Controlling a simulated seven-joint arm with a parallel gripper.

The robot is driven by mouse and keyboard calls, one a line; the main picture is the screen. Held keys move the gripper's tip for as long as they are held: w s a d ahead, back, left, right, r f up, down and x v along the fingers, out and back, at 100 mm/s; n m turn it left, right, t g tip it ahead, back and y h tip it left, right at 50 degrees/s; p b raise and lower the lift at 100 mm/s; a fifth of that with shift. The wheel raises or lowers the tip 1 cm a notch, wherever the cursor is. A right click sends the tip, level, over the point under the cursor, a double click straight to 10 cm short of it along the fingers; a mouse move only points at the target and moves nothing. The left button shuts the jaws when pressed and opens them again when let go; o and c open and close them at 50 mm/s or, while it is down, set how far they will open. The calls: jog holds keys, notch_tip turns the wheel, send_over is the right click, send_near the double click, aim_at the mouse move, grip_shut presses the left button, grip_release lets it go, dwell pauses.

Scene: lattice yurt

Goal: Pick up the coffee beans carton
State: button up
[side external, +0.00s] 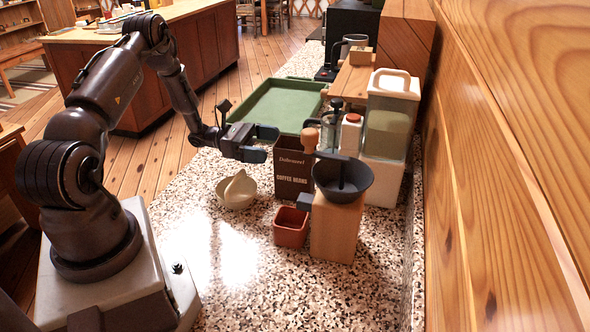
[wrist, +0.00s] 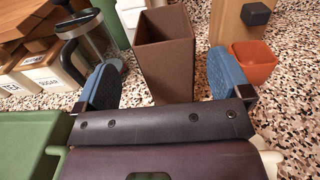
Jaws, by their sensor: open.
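The coffee beans carton (side external: 293,172) is a dark brown, open-topped box with pale lettering, standing upright on the speckled counter in the side external view. In the wrist view the carton (wrist: 165,58) stands just beyond my fingertips, its open top facing up and away. My gripper (side external: 262,143) is open at the carton's left, near its upper part. In the wrist view the blue finger pads of my gripper (wrist: 160,82) lie either side of the carton's near end. The gap between them looks empty, and I cannot tell if a pad touches the carton.
A small terracotta pot (side external: 290,227) and a wooden block with a black dripper (side external: 343,180) stand in front of the carton. A cream juicer-like bowl (side external: 237,190) is at its left. A green tray (side external: 283,104), a glass press (wrist: 88,40) and canisters (side external: 390,115) crowd behind.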

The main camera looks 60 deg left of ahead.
aim_at(290, 142)
jog(key=x, duration=0.6)
jog(key=shift+d+f, duration=0.25)
jog(key=shift+d, duration=0.15)
jog(key=c, duration=1.5)
jog(key=shift+w+r, duration=0.1)
jog(key=shift+r, duration=0.35)
notch_tip(290, 142, up, 3)
jog(key=shift+f, duration=0.2)
jog(key=s+d+r, duration=0.5)
jog(key=s+r, duration=0.4)
jog(key=s, duration=0.4)
jog(key=shift+r, duration=0.35)
